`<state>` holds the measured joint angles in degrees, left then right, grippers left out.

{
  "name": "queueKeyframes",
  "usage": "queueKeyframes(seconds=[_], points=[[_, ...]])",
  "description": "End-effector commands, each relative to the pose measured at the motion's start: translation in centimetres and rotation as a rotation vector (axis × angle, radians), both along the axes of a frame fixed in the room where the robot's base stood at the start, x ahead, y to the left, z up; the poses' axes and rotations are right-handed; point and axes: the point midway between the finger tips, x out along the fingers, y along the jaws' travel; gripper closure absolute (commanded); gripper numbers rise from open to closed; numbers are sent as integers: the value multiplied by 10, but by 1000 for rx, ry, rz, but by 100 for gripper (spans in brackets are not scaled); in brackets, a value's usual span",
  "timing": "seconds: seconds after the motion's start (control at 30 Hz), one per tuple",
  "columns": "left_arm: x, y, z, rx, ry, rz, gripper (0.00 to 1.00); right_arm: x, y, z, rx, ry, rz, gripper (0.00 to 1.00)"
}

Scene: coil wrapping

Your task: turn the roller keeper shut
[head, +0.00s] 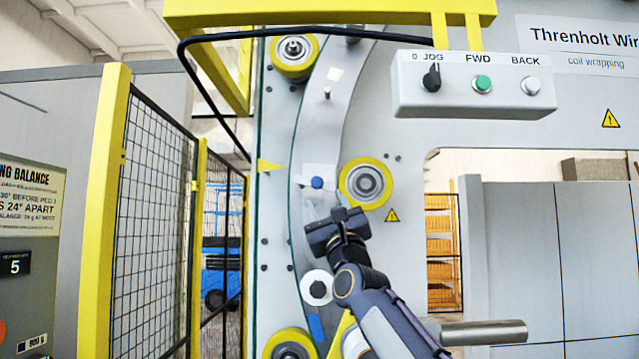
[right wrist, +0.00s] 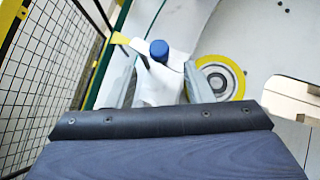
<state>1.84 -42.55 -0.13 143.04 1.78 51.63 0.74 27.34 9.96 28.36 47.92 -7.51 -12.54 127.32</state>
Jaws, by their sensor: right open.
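The roller keeper shows in the head view as a small pale lever with a blue knob (head: 317,183), left of a yellow-rimmed roller (head: 366,184). In the right wrist view the keeper is a white piece (right wrist: 158,85) with a blue cap (right wrist: 159,48) and a thin arm toward the upper left. My right gripper (head: 325,214) is just below the keeper in the head view. It is open, and its pale fingers (right wrist: 160,86) appear on either side of the white piece. I cannot tell whether they touch it. My left gripper is not in view.
A control box (head: 474,84) hangs at the upper right under a yellow beam. A mesh guard fence (head: 155,200) stands at the left. More yellow rollers (head: 294,56) sit along the curved track. A white round knob (head: 317,288) lies just below my right gripper in the picture.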

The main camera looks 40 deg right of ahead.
Motion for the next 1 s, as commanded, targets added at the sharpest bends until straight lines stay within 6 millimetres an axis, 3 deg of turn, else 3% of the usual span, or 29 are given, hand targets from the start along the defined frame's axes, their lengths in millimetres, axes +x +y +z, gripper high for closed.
queueKeyframes(seconds=[0.03,0.3,0.77,1.0], points=[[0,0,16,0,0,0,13,7,-2,13,2,2,1,53],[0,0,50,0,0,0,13,34,-12,37,-1,5,0,53],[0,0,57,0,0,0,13,43,-15,41,-2,4,-1,53],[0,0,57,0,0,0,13,43,-16,41,-2,4,-1,82]])
